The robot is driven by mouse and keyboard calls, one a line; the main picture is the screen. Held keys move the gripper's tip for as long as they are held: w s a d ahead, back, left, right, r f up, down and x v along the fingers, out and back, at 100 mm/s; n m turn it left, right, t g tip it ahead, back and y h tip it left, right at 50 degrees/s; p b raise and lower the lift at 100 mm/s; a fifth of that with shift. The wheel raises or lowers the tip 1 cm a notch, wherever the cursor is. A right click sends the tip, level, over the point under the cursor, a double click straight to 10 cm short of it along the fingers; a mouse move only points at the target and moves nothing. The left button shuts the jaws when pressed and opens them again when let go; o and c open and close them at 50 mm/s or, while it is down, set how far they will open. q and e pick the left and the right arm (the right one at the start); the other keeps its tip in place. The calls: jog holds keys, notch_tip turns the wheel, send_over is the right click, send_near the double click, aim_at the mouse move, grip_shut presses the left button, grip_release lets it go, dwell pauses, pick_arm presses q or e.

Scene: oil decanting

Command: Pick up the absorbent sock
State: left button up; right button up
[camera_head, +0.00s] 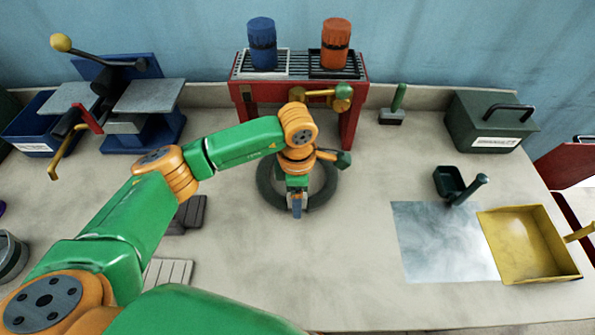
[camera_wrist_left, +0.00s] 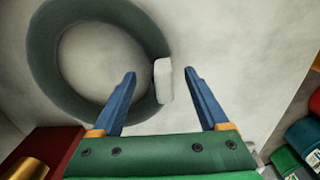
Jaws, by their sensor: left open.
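The absorbent sock (camera_head: 264,184) appears to be the dark green ring lying flat on the worktop in front of the red stand. In the left wrist view the ring (camera_wrist_left: 45,60) fills the upper left, with a white tab (camera_wrist_left: 163,80) on its right side. My left gripper (camera_head: 297,207) points down over the near part of the ring. In the wrist view the blue fingers (camera_wrist_left: 160,73) are open, one each side of the tab, with nothing held. Whether they touch the ring I cannot tell. My arm hides part of the ring. My right gripper is not in view.
A red stand (camera_head: 348,125) with blue (camera_head: 262,44) and orange (camera_head: 336,44) canisters and a brass valve stands behind the ring. A green box (camera_head: 490,120), metal sheet (camera_head: 440,245) and yellow pan (camera_head: 525,245) are right. A blue press (camera_head: 145,125) is left. The front middle is clear.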

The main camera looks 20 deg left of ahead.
pick_arm(q)
jog(key=shift+s+r, duration=0.1)
jog(key=c, duration=1.1)
grip_shut()
